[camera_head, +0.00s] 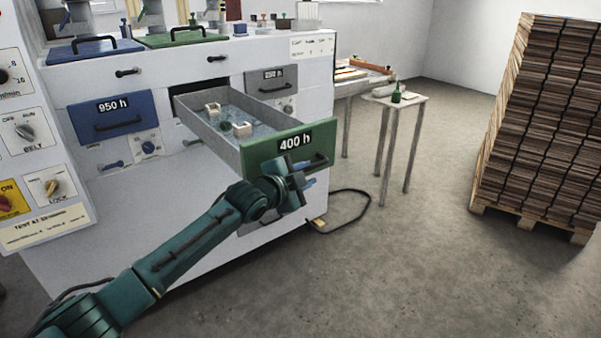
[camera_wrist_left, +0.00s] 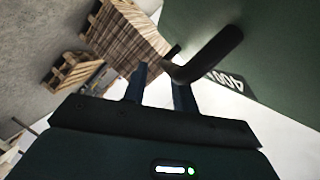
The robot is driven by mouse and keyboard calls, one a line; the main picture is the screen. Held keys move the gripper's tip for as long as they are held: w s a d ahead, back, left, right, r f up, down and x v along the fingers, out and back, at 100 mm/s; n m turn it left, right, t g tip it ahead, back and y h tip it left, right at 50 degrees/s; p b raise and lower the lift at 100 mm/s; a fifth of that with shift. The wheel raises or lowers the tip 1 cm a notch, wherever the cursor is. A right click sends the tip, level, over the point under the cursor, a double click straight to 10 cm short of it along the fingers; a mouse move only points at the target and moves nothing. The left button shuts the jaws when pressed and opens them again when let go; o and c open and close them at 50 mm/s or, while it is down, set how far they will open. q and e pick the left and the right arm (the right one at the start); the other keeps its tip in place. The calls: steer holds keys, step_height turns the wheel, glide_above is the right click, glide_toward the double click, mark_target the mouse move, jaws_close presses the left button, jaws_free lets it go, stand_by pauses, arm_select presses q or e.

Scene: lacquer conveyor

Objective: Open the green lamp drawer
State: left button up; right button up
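The green lamp drawer (camera_head: 262,152), labelled "400 h", is pulled far out of the white machine. Its grey tray (camera_head: 205,122) shows inside, with a few small white and green parts in it. Its dark bar handle (camera_head: 318,162) is on the green front; it also shows in the wrist view (camera_wrist_left: 212,54). My left gripper (camera_head: 300,178) is at the handle, just in front of the drawer front. In the wrist view its two fingers (camera_wrist_left: 160,88) stand apart, with the handle's end close by the right finger. Contact cannot be told. My right gripper is out of view.
A blue drawer (camera_head: 112,118), labelled "950 h", is shut at the left. A grey drawer (camera_head: 265,80) is behind the green one. A small table (camera_head: 412,101) with a green bottle stands behind. A pallet stack (camera_head: 545,120) is at the right. The floor between is clear, except a black cable (camera_head: 365,205).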

arm_select(q)
steer(key=shift+o, duration=0.9)
steer(key=shift+s+d+f, duration=0.1)
steer(key=shift+d, duration=0.1)
steer(key=shift+a, duration=0.25)
steer(key=b+v, duration=0.1)
steer(key=v, duration=1.1)
steer(key=shift+s+a+r, duration=0.15)
steer(key=shift+s+r, duration=0.1)
steer(key=shift+s, duration=0.1)
steer(key=shift+f, duration=0.1)
steer(key=s+a+f+n+g+y, duration=0.1)
steer(key=s+a+f+n, duration=0.3)
steer(key=s+f, duration=1)
steer(key=s+a+f+n+g+y, duration=0.1)
steer(key=s+a+f+n+y, duration=0.3)
steer(key=s+f+n, duration=0.7)
step_height(320, 180, down, 4)
steer(key=s+a, duration=0.1)
steer(key=s, duration=0.2)
steer(key=shift+r+n+y+p, duration=0.2)
steer(key=shift+n+y+p, duration=0.1)
steer(key=shift+p, duration=0.05)
